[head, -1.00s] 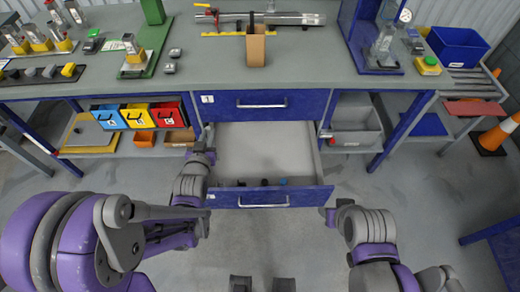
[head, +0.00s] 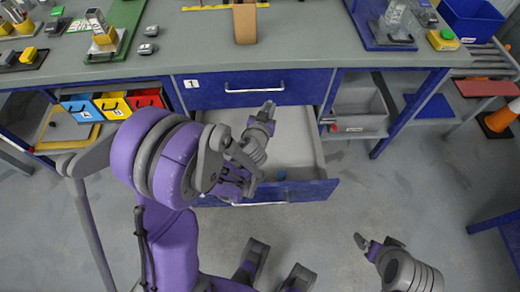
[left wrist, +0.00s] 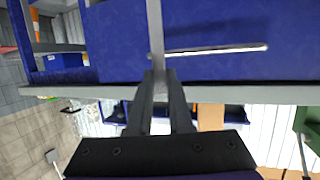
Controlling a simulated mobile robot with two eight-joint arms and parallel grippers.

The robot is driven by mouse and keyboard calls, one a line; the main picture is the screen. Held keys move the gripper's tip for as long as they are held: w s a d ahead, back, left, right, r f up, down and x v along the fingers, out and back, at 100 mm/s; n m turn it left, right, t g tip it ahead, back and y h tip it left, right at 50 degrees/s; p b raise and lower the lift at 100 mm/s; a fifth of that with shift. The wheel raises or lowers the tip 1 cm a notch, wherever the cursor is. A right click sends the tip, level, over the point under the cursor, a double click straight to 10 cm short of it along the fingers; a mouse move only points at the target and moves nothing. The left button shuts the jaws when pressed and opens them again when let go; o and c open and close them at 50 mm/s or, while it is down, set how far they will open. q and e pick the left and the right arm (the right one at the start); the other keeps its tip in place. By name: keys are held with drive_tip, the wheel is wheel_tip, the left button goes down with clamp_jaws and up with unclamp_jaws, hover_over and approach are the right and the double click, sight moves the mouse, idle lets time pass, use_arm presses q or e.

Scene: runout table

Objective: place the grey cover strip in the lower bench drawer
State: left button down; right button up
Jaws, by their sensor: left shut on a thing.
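My left gripper (head: 267,112) is over the open lower drawer, close to the shut upper drawer front. In the left wrist view its dark fingers (left wrist: 162,95) are shut on the grey cover strip (left wrist: 156,35), a thin grey bar that runs up out of the picture. In the head view I cannot make out the strip clearly at the fingertips. The lower bench drawer (head: 318,188) is pulled out, its grey inside partly hidden by my left arm. My right gripper (head: 365,243) is low at the right, away from the bench; its finger opening is unclear.
The upper drawer (head: 290,92) has a bar handle, also in the left wrist view (left wrist: 215,50). Coloured bins (head: 112,104) stand left under the bench, a grey bin (head: 362,108) right. The floor in front is clear.

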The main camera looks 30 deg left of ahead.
use_arm(q)
drive_tip(key=w+a+f+n+g+y+b, duration=0.2)
drive_tip(key=w+a+f+n+y+b, duration=0.15)
drive_tip(key=a+f+b, duration=0.6)
wheel_tip(320, 180, down, 10)
drive_tip(key=b, duration=0.2)
drive_tip(key=shift+s+r+y, duration=0.25)
drive_tip(key=shift+s+y, duration=0.1)
drive_tip(key=shift+s, duration=0.1)
use_arm(e)
wheel_tip(320, 180, down, 16)
drive_tip(key=w, duration=0.1)
drive_tip(key=shift+f, duration=0.15)
use_arm(q)
drive_tip(key=shift+b, duration=0.3)
drive_tip(key=shift+f, duration=0.2)
drive_tip(key=c, duration=0.8)
unclamp_jaws()
drive_tip(key=shift+r, duration=0.1)
drive_tip(key=shift+c, duration=0.2)
use_arm(e)
drive_tip(key=shift+f, duration=0.15)
